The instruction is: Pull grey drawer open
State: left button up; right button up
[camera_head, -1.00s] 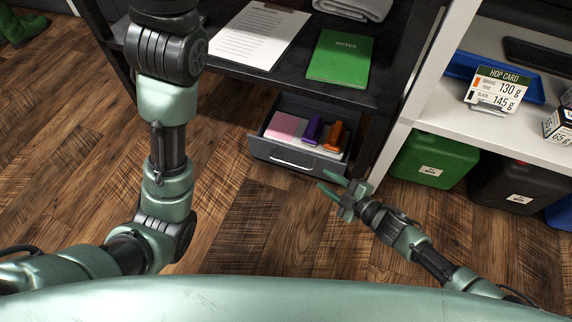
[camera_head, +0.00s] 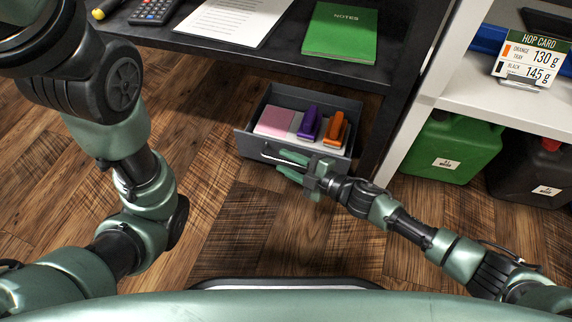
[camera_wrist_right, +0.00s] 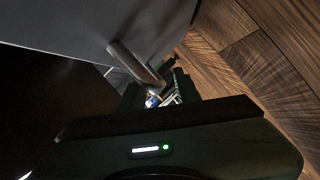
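The grey drawer (camera_head: 243,144) is partly pulled out below the black shelf unit in the head view. It holds a pink block (camera_head: 275,122), a purple stapler-like item (camera_head: 308,122) and an orange one (camera_head: 335,127). Its metal handle (camera_head: 270,154) is on the front face, partly hidden by my right gripper (camera_head: 287,164). That gripper's fingers are apart at the handle. In the right wrist view the handle (camera_wrist_right: 134,64) runs toward the space between the fingers; contact cannot be told. My left arm shows at the left; its gripper is out of view.
A green notebook (camera_head: 340,31) and a paper sheet (camera_head: 232,20) lie on the black shelf above the drawer. A green canister (camera_head: 452,147) and a black canister (camera_head: 532,172) stand under the white shelf at right. The wooden floor before the drawer is clear.

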jog(key=shift+w+a, duration=0.15)
jog(key=shift+a, duration=0.1)
jog(key=shift+c, duration=0.3)
grip_shut()
dwell(1.0)
